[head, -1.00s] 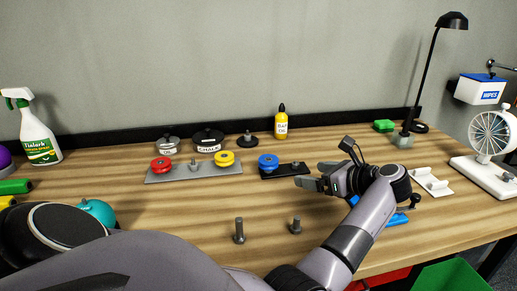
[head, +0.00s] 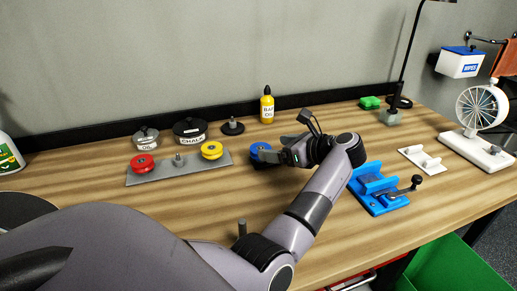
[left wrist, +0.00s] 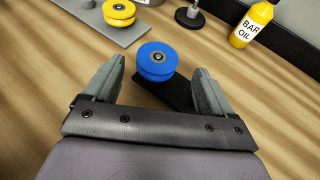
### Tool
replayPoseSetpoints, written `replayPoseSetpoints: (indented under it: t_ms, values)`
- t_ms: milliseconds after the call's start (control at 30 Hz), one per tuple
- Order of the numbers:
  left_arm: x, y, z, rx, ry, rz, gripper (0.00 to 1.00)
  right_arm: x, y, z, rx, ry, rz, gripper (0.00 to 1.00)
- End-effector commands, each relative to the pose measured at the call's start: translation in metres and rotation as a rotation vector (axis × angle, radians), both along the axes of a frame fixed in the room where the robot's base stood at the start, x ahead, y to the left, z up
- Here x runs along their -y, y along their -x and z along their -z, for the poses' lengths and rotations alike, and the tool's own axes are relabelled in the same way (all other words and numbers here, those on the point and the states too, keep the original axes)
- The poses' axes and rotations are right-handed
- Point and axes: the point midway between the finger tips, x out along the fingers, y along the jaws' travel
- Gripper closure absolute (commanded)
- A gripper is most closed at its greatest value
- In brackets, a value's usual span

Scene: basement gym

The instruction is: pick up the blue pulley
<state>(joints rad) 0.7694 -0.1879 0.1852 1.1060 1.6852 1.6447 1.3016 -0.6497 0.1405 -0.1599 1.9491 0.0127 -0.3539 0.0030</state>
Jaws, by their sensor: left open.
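The blue pulley (head: 260,149) sits on a dark base plate (left wrist: 180,94) on the workbench. In the left wrist view the pulley (left wrist: 156,62) shows whole, with a grey hub. My left gripper (head: 272,157) is open and reaches it from the right in the head view. In the left wrist view my fingers (left wrist: 160,75) stand on either side of the line to the pulley, with the pulley at or just past the tips. I see no clear contact. In the head view the gripper hides much of the base plate. My right gripper is not in view.
A grey plate (head: 182,173) with a red pulley (head: 143,163) and a yellow pulley (head: 212,150) stands left of it. A blue clamp-like fixture (head: 378,190) lies to the right.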

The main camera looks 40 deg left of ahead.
Motion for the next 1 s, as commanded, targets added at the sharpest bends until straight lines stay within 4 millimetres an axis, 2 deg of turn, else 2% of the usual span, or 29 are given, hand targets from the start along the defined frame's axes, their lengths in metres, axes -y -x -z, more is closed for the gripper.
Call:
replayPoseSetpoints:
  t_ms: [233,400,667,700,767,800,867,1000]
  values:
    - [-0.030,0.004,0.012,-0.004,-0.004,-0.002,0.15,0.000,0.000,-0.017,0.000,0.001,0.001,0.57]
    - [-0.047,0.005,0.022,-0.002,-0.003,0.001,0.15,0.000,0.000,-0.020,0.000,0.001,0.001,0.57]
    - [-0.049,0.004,0.025,0.001,0.000,0.002,0.15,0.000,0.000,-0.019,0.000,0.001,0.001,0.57]
    - [-0.049,0.004,0.025,0.001,0.000,0.002,0.21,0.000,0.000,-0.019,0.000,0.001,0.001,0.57]
    - [-0.049,0.004,0.025,0.000,0.000,0.001,0.41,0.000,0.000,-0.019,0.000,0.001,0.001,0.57]
    - [-0.049,0.004,0.025,0.000,0.000,0.001,0.54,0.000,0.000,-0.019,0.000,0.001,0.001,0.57]
    - [-0.049,0.004,0.024,0.000,0.000,0.001,0.71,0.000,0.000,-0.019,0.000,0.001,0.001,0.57]
    - [-0.049,0.004,0.024,0.001,-0.001,0.002,0.72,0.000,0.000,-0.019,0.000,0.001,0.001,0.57]
